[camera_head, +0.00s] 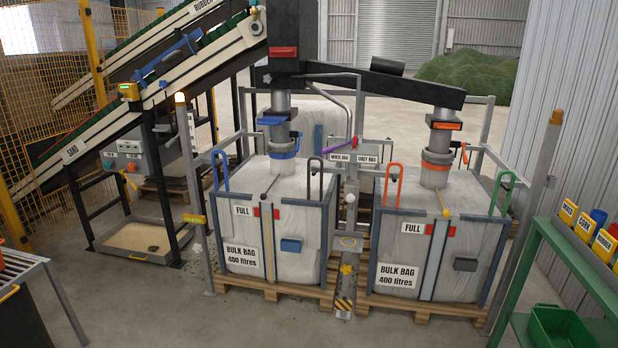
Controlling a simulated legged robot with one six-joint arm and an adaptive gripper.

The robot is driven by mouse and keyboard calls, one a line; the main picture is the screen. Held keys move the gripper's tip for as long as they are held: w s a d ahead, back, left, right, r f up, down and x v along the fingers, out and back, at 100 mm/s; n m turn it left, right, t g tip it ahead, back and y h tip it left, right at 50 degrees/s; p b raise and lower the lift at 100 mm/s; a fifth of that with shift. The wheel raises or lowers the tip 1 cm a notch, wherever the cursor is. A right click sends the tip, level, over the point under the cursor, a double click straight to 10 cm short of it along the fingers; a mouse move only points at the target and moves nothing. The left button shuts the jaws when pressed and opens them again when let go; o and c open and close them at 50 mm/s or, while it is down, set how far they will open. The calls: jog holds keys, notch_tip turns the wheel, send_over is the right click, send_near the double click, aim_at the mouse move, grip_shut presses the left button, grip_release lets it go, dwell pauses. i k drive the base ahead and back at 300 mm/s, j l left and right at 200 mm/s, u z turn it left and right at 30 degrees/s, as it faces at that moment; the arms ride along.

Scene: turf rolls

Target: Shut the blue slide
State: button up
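A blue slide (271,121) sits on the grey spout above the left bulk bag (240,190). It sticks out to the left of the spout. I cannot tell how far in it is. A blue collar (283,147) is below it, at the neck of the bag. An orange slide (446,125) sits on the right spout, above the right bulk bag (470,240) and its orange collar (436,162). Both bags carry a FULL sign. My gripper is not in view.
A sloping conveyor (190,78) comes in from the left. A post (194,190) stands in front of the left bag's left side. Pallets lie under the bags. A green rack (572,258) is at the right and a slatted table (22,270) at the left. The front floor is clear.

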aim_at(268, 120)
jog(key=i+l+u, duration=0.1)
jog(key=i+u, duration=0.15)
jog(key=i, duration=0.15)
jog(key=i+l+u, duration=0.2)
jog(key=i, duration=0.25)
jog(key=i+l+u, duration=0.25)
jog(key=i, duration=0.15)
jog(key=i+j, duration=0.15)
jog(key=i, duration=0.65)
jog(key=l+z, duration=0.05)
